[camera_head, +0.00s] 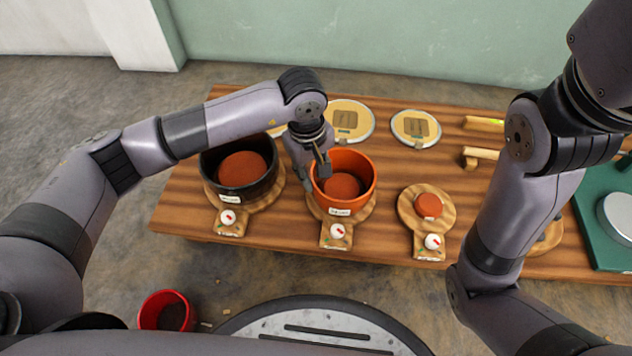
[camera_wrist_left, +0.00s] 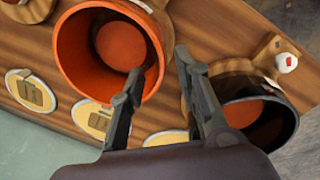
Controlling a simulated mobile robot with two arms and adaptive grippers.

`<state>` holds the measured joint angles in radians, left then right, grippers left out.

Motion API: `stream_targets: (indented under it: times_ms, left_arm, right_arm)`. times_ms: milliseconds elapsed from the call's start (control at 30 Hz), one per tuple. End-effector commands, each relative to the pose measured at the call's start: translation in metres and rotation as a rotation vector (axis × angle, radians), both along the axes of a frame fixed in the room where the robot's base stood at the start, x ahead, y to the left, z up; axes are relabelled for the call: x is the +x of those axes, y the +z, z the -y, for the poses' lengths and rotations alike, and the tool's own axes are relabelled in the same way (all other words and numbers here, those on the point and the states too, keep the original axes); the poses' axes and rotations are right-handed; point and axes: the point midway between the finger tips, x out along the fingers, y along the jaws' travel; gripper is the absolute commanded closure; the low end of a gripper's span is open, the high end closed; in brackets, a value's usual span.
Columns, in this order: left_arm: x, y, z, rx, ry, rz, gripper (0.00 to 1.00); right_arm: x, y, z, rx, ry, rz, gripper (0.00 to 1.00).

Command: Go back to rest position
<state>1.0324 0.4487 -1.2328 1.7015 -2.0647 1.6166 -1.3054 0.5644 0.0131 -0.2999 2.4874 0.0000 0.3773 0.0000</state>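My left gripper (camera_head: 312,172) is over the table at the left rim of the orange pot (camera_head: 347,205), beside the black pot (camera_head: 240,196). In the left wrist view my left gripper (camera_wrist_left: 158,62) has its fingers apart, with the rim of the orange pot (camera_wrist_left: 68,62) appearing between them. I cannot tell whether a finger touches the rim. The black pot (camera_wrist_left: 288,128) is to the right there. Both pots have reddish-brown discs inside. My right arm (camera_head: 520,215) rises on the right; its gripper is out of view.
The wooden table (camera_head: 280,247) carries round boards, small white dials and pale discs (camera_head: 416,127) at the back. A green mat (camera_head: 597,235) lies far right. A red bucket (camera_head: 168,312) stands on the floor.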

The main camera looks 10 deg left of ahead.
Motion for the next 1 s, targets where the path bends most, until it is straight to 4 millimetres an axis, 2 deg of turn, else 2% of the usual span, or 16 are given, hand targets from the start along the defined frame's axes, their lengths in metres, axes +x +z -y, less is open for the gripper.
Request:
stream_targets:
  times_ms: [200, 767, 867, 967, 1000]
  left_arm:
    - [-0.001, 0.013, -0.001, 0.000, -0.001, 0.000, 0.70]
    - [-0.005, 0.014, 0.002, -0.011, 0.001, -0.012, 0.70]
    - [-0.026, 0.015, 0.020, -0.077, 0.010, -0.076, 0.70]
    - [-0.069, 0.026, 0.055, -0.212, 0.037, -0.215, 0.70]
    - [-0.091, 0.035, 0.071, -0.279, 0.055, -0.290, 0.70]
  right_arm:
    - [0.000, 0.000, 0.000, 0.000, 0.000, 0.000, 0.66]
    - [0.001, 0.000, 0.000, 0.000, 0.000, -0.002, 0.66]
    - [0.005, 0.001, 0.000, 0.001, 0.001, -0.017, 0.66]
    - [0.014, 0.001, 0.001, 0.002, 0.001, -0.046, 0.66]
    - [0.018, 0.001, 0.001, 0.003, 0.002, -0.061, 0.66]
